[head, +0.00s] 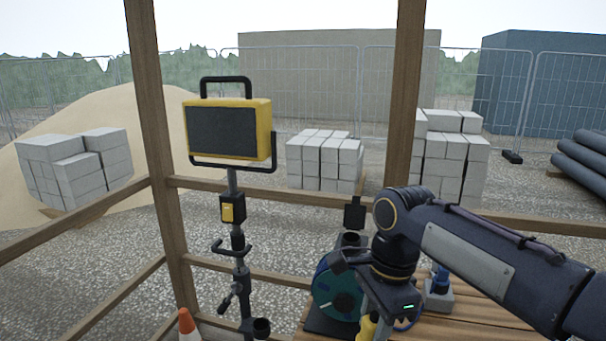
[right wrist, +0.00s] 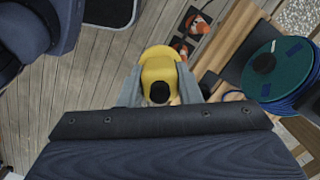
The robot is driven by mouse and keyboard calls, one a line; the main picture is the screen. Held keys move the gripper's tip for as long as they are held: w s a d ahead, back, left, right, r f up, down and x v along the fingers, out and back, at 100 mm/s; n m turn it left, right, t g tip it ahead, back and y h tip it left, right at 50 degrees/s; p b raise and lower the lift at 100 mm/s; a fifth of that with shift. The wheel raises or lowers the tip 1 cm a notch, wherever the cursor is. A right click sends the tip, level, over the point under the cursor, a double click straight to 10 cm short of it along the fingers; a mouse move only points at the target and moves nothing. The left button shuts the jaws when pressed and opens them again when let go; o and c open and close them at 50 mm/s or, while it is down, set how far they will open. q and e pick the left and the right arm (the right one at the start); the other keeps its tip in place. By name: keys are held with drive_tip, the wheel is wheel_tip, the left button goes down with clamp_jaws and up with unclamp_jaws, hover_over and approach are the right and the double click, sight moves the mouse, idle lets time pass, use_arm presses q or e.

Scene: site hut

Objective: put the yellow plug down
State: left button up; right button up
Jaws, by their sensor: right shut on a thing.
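The yellow plug (right wrist: 160,72) is between the two grey fingers of my right gripper (right wrist: 160,88) in the right wrist view. The fingers are shut on it, one on each side, and its dark round end faces the camera. In the head view the yellow plug (head: 366,328) shows only partly at the bottom edge, below my right gripper (head: 378,322), in front of the wooden bench (head: 470,322). The right wrist view shows plank floor beneath the plug. I cannot tell its height. My left gripper is not in view.
A teal cable reel (head: 336,286) stands close left of my right gripper; it also shows in the right wrist view (right wrist: 275,72). A yellow work light (head: 228,130) on a stand and an orange cone (head: 188,322) are further left. Timber rails (head: 290,190) run behind.

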drive_tip(key=w+d+f+n, duration=0.1)
drive_tip(key=d+f+n, duration=0.2)
drive_tip(key=f, duration=0.6)
drive_tip(key=w+d+f+n+h, duration=0.1)
drive_tip(key=d+f+n, duration=0.1)
drive_tip(key=f+n, duration=0.4)
drive_tip(key=w+d+f+n+g, duration=0.1)
drive_tip(key=d+f+n, duration=0.2)
drive_tip(key=f, duration=1)
drive_tip(key=n, duration=0.2)
drive_tip(key=shift+d+f+n, duration=0.2)
drive_tip(key=shift+d+n, duration=0.1)
